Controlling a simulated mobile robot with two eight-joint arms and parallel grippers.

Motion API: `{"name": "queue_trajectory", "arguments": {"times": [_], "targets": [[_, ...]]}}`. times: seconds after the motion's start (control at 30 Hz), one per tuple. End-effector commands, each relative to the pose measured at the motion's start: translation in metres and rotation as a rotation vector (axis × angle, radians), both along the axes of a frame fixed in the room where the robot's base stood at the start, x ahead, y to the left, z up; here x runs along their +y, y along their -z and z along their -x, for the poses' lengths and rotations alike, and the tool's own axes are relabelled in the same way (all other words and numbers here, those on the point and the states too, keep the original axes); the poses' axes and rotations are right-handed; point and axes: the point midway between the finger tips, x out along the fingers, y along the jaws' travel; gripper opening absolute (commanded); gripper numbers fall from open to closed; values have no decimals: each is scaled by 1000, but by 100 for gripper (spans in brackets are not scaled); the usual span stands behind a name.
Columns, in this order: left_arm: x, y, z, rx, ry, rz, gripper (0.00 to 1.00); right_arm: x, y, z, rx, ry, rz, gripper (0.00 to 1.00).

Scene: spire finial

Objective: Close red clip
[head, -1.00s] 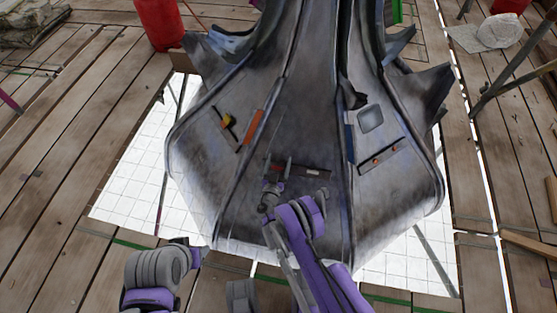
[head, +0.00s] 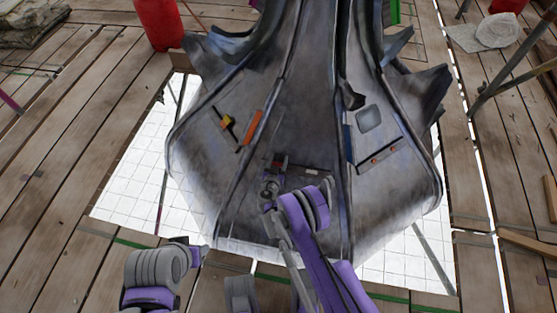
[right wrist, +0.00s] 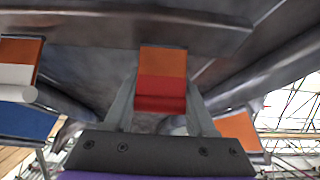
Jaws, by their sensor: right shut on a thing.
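The red clip (right wrist: 162,84) shows in the right wrist view as a block with an orange upper part and a red lower part. It sits between the two fingers of my right gripper (right wrist: 161,100), which is shut on it. In the head view, my right gripper (head: 277,163) is at the dark strip (head: 305,171) low on the spire's front panel, and it hides most of the clip. I cannot tell from these views how far the clip is closed.
The grey metal spire (head: 310,120) flares around the work spot. A yellow clip (head: 228,121) and an orange strip (head: 252,127) are on its left panel. A blue strip (head: 348,143) is to the right. Wooden planks (head: 60,180) surround a white gridded opening.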

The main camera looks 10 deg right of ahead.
Motion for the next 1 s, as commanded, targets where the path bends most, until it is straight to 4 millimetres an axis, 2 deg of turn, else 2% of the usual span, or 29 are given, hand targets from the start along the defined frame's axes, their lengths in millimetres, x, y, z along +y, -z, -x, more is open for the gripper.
{"name": "queue_trajectory", "arguments": {"times": [0.3, 0.73, 0.77, 0.9, 1.0], "targets": [[0, -2, 0, 0, 0, 0, 50, -4, 2, -8, 179, 2, -58, 0], [0, -2, 0, 0, 0, 0, 50, -4, 3, -9, 211, -1, -67, 0], [0, -2, 0, 0, 0, 0, 50, -4, 3, -9, 211, -1, -67, 60], [0, -2, 0, 0, 0, 0, 50, -3, 3, -9, 210, -1, -68, 85], [0, -2, 0, 0, 0, 0, 50, -3, 3, -9, 210, -1, -68, 86]]}}
